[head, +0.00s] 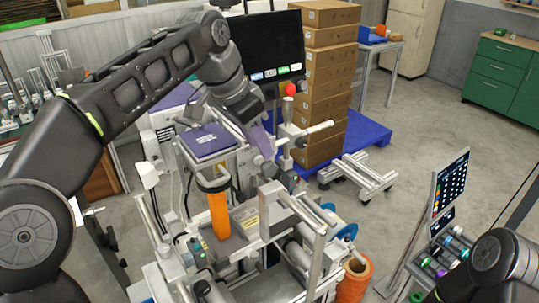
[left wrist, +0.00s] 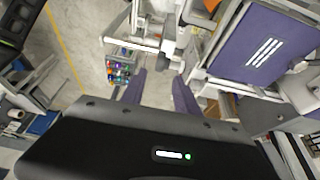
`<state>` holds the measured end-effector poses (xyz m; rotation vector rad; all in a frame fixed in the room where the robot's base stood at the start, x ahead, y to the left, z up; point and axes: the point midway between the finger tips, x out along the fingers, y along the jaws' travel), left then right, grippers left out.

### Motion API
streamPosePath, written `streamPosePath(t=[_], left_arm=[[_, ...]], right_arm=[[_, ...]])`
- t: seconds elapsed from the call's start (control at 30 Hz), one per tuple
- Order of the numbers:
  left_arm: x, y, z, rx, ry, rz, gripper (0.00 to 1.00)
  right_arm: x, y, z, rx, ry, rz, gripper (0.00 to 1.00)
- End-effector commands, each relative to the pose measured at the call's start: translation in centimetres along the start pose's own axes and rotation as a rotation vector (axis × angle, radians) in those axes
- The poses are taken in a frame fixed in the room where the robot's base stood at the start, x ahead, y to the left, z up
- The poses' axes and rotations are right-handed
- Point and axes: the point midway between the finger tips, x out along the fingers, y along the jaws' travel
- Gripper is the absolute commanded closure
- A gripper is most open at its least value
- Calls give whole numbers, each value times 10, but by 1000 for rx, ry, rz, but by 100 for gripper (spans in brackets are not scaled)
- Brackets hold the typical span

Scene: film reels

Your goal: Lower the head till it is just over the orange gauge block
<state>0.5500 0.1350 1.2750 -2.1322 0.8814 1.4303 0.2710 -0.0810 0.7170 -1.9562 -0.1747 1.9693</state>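The orange gauge block (head: 219,214) stands upright in the middle of the machine in the head view. The head (head: 207,142), with a purple top plate, is above it. A grey collar sits at the block's top; I cannot tell whether it touches. The purple plate also shows at the upper right of the left wrist view (left wrist: 262,48). My left gripper (head: 266,146) is to the right of the head, near a grey handle bar (head: 318,129) and a lever with a red ball (head: 290,89). Its purple fingers are apart in the left wrist view (left wrist: 160,88), with nothing seen held.
A black monitor (head: 266,47) stands behind the machine. Stacked cardboard boxes (head: 328,65) rest on a blue pallet (head: 367,131) behind it. My right arm shows at the lower right.

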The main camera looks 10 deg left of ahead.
Motion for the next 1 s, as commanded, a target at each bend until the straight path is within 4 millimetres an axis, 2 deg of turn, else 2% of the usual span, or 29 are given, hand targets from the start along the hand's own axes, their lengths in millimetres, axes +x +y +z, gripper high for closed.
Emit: streamPosePath(t=[0.33, 0.47, 0.8, 1.0], left_arm=[[1, 0, 0, -1, 0, 0, 63], [7, 0, 0, -2, -1, 0, 63], [54, 0, 0, -2, -3, 2, 63], [75, 0, 0, -1, -1, 0, 63]], right_arm=[[0, 0, 0, -1, 0, 0, 63], [-1, 0, 0, -1, -1, 0, 63], [-7, -2, 0, 0, -3, 2, 63], [-10, -2, 0, 0, -4, 3, 63]])
